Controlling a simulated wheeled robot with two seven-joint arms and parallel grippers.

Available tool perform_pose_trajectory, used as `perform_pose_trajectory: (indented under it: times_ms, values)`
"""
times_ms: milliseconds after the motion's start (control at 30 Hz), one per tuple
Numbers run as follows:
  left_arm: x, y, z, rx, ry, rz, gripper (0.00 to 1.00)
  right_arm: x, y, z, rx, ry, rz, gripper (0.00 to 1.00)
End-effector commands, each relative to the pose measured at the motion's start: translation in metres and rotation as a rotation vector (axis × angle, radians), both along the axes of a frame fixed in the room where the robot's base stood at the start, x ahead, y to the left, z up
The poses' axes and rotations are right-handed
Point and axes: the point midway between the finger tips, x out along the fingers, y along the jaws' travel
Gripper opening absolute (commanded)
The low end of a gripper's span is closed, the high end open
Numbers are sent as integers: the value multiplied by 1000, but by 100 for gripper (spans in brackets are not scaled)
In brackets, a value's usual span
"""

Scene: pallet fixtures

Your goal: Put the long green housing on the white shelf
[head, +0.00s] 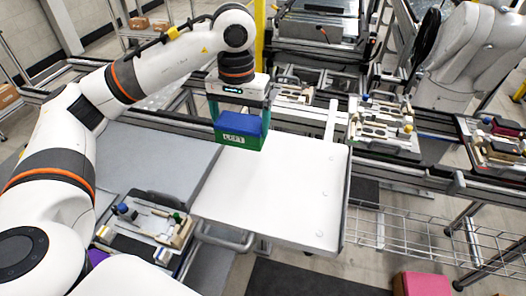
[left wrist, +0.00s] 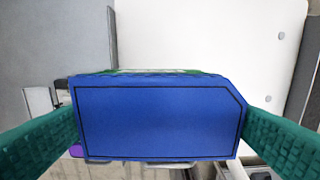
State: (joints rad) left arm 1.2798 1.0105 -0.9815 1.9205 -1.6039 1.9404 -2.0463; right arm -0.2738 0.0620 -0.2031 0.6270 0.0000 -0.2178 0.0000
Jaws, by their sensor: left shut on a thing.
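The long green housing (head: 240,139) has a green body with a white label and a blue top. My left gripper (head: 238,113) is shut on it, with a finger on each side, and holds it upright at the back left part of the white shelf (head: 283,195). I cannot tell whether its bottom touches the shelf. In the left wrist view the blue top of the housing (left wrist: 158,122) fills the space between the teal fingers, and the white shelf (left wrist: 210,35) lies beyond it. My right gripper is not in view.
A grey surface (head: 150,160) lies left of the shelf. A tray of small parts (head: 150,222) is at lower left. Fixture trays (head: 385,128) stand on the rail behind right. A wire rack (head: 410,235) is at right. Most of the shelf is bare.

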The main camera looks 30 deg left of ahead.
Motion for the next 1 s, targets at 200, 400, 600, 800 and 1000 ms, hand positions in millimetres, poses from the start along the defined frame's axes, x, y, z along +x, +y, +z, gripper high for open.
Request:
perform_pose_trajectory:
  times_ms: [200,400,600,800,1000]
  values:
    - [-2,0,-36,1,5,0,65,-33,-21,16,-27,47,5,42]
    - [-2,0,-57,2,5,-1,65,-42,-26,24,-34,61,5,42]
    - [-1,0,-81,1,3,-1,65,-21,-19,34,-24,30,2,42]
    - [-1,0,-84,1,0,-1,65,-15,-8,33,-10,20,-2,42]
    - [-1,0,-89,1,0,-1,65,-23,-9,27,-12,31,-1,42]
